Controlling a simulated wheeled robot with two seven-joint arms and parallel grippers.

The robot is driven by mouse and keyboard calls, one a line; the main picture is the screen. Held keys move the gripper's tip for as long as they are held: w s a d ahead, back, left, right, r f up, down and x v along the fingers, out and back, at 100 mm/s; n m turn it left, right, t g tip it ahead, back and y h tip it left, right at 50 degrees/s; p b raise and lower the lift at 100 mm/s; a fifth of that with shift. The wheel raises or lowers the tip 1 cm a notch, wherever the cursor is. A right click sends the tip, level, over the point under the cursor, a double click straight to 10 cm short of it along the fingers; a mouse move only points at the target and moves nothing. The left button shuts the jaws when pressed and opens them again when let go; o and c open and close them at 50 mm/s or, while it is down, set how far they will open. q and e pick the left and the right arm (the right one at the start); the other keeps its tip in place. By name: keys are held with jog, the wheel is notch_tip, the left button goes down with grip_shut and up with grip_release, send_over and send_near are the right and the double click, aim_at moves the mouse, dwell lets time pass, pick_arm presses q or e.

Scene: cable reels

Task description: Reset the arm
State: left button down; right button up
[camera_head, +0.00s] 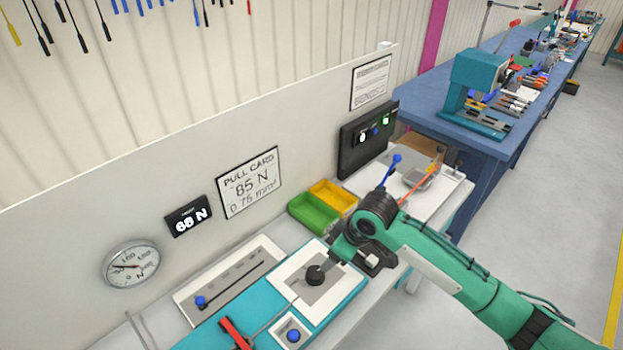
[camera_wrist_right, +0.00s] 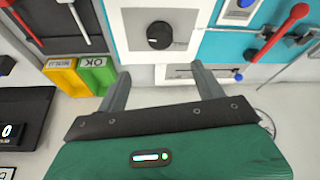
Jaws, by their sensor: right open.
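My right arm, teal-green with a dark wrist, reaches in from the right in the head view. My right gripper (camera_head: 345,262) is above the teal bench fixture, close to the black knob (camera_head: 315,274) on its white plate. In the wrist view my right gripper (camera_wrist_right: 161,86) has its two grey fingers wide apart with nothing between them. The black knob (camera_wrist_right: 160,35) shows beyond the fingertips, apart from them. My left gripper is not in view.
Green bin (camera_head: 318,215) and yellow bin (camera_head: 335,195) stand against the grey back panel. A red lever (camera_head: 235,335) and blue knobs (camera_head: 200,302) are at the front left. A blue-handled lever (camera_head: 396,164) rises behind my wrist.

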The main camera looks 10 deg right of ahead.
jog(key=s+a+f, duration=0.2)
jog(key=s+f, duration=0.1)
jog(key=s, duration=0.3)
jog(key=s+d+f+m+h, duration=0.2)
jog(key=s+d+m, duration=0.2)
jog(key=s, duration=0.7)
jog(key=s+d+f+m+h, duration=0.1)
jog(key=s+d+m, duration=0.3)
jog(key=s, duration=0.6)
notch_tip(320, 180, down, 35)
jog(key=n+g+b, duration=0.1)
jog(key=b, duration=0.2)
jog(key=s+d+f+g+b, duration=0.1)
jog(key=s+d+f, duration=0.3)
jog(key=s+f, duration=1.5)
notch_tip(320, 180, down, 2)
jog(key=shift+s+f+b, duration=0.15)
jog(key=shift+s+b, duration=0.15)
jog(key=shift+b, duration=0.45)
